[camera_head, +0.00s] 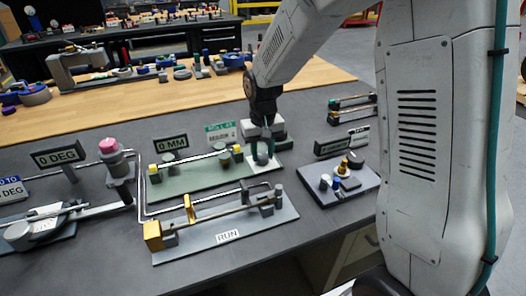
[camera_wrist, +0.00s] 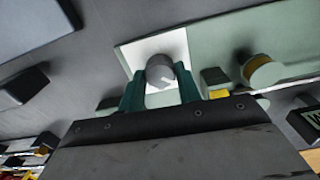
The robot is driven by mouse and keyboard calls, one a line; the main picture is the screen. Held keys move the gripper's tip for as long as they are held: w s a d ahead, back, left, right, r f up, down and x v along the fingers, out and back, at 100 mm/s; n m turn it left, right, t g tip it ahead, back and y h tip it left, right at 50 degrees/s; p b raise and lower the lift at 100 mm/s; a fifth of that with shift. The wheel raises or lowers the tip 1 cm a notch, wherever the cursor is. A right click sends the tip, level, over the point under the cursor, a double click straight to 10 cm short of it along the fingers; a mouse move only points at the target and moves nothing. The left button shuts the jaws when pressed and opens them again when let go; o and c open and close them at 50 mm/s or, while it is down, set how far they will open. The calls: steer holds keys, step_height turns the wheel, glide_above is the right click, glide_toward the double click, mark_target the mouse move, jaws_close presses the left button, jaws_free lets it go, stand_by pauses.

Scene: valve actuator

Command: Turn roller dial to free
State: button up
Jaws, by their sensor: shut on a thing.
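The roller dial is a grey round knob (camera_wrist: 160,70) on a white square plate (camera_wrist: 150,48) in the wrist view, with a small white mark on its top. In the head view the knob (camera_head: 262,158) stands at the right end of a pale green base (camera_head: 200,178). My gripper (camera_wrist: 158,88) has its teal fingers on both sides of the knob, shut on it. In the head view my gripper (camera_head: 262,142) points down over the knob. A green-and-white sign (camera_head: 220,132) stands behind; its text is too small to read surely.
A "0 MM" sign (camera_head: 171,142) stands behind the green base. A fixture marked "RUN" (camera_head: 227,236) lies in front. A dark base with small knobs (camera_head: 338,186) is at the right, and a pink-topped post (camera_head: 108,146) at the left. Several parts line the bench's back.

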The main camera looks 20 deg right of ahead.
mark_target(263, 155)
steer(key=n, duration=0.3)
steer(key=shift+n, duration=2.1)
steer(key=shift+r, duration=0.1)
steer(key=o, duration=1)
steer(key=shift+c, duration=0.2)
step_height(263, 155, up, 8)
steer(key=shift+f, duration=0.1)
